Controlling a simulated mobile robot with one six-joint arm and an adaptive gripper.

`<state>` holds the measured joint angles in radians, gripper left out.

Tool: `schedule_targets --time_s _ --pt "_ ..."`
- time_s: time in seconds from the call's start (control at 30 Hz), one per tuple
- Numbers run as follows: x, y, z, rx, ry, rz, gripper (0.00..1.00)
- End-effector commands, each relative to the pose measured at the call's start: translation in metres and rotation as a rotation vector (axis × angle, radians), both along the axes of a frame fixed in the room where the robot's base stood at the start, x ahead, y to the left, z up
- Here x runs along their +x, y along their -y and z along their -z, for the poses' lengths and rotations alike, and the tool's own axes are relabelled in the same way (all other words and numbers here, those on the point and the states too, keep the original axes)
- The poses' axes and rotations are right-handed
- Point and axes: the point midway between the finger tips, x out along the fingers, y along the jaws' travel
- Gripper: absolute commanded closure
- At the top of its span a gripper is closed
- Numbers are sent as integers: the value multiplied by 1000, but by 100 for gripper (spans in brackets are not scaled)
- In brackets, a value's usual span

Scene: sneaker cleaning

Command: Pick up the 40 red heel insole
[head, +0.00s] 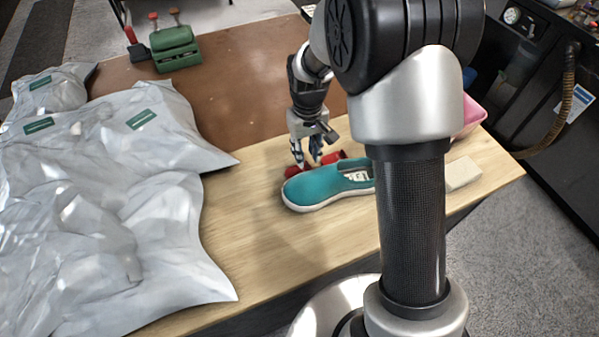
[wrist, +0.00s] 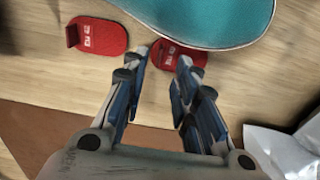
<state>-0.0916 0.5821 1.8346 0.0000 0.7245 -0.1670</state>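Two red heel insoles with white marks lie on the wooden table beside a teal shoe (head: 325,186). In the wrist view, one insole (wrist: 97,36) lies to the left, clear of the fingers. The other insole (wrist: 180,51) is just beyond the fingertips, partly covered by the right finger and next to the shoe (wrist: 215,18). The marks are too small to tell which is 40. My gripper (wrist: 163,62) is open and empty, pointing down; I cannot tell whether it touches the insole. In the head view, my gripper (head: 308,160) is between the left insole (head: 292,171) and right insole (head: 333,157).
Grey plastic bags (head: 110,200) cover the table's left side. A brown mat (head: 235,85) lies behind, with a green tool box (head: 174,50) at its back. A pale block (head: 463,173) and a pink object (head: 471,115) are at the right. Bare wood is in front of the shoe.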

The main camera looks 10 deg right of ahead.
Motion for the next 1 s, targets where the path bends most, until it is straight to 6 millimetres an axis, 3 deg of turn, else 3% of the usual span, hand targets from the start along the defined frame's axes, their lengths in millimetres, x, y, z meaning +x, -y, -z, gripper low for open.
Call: schedule_targets --time_s 0.1,0.2,0.43,0.8,1.0 --pt "-1 3 24 0 -4 0 73" --pt "0 2 33 0 -1 0 73" --pt "0 2 32 0 0 0 74" --pt "0 2 32 0 0 0 99" --pt "0 2 32 0 0 0 100"
